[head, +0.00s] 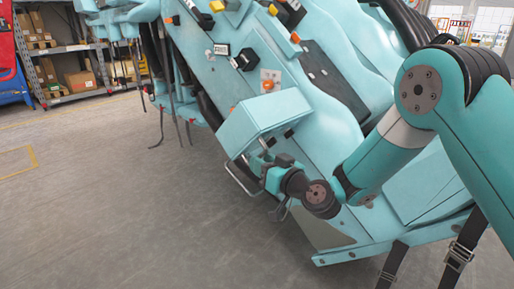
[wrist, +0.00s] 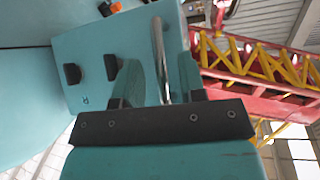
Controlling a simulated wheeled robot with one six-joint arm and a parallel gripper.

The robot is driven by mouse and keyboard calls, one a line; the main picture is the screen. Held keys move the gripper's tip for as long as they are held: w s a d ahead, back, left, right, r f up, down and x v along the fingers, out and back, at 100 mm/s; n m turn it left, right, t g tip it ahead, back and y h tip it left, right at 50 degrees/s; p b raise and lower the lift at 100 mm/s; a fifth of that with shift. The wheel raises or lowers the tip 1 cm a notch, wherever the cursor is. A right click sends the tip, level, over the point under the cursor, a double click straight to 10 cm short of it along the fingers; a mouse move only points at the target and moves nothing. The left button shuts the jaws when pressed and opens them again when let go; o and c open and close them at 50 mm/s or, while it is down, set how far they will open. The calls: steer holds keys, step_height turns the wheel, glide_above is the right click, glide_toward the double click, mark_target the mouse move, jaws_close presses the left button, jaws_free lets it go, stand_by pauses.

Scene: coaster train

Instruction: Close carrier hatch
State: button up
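The carrier is a large teal coaster train (head: 330,110) that fills the middle of the head view. A teal box-shaped flap (head: 262,115), which looks like the hatch, stands out from its side. A teal panel with two black blocks also shows in the wrist view (wrist: 95,42). A thin metal bar (head: 240,180) sticks out below the flap. My gripper (head: 262,163) is just under the flap. In the wrist view its two teal fingers (wrist: 160,85) stand apart on either side of a metal bar (wrist: 159,50), with small gaps visible. Actual contact cannot be told.
Black straps (head: 393,265) hang at the lower right of the train, and more dangle at its left. Shelves with boxes (head: 65,65) stand at the back left. The grey floor (head: 110,210) on the left is clear. A red and yellow structure (wrist: 260,70) is in the wrist background.

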steer(key=shift+x, duration=1.45)
steer(key=shift+c, duration=0.4)
jaws_close()
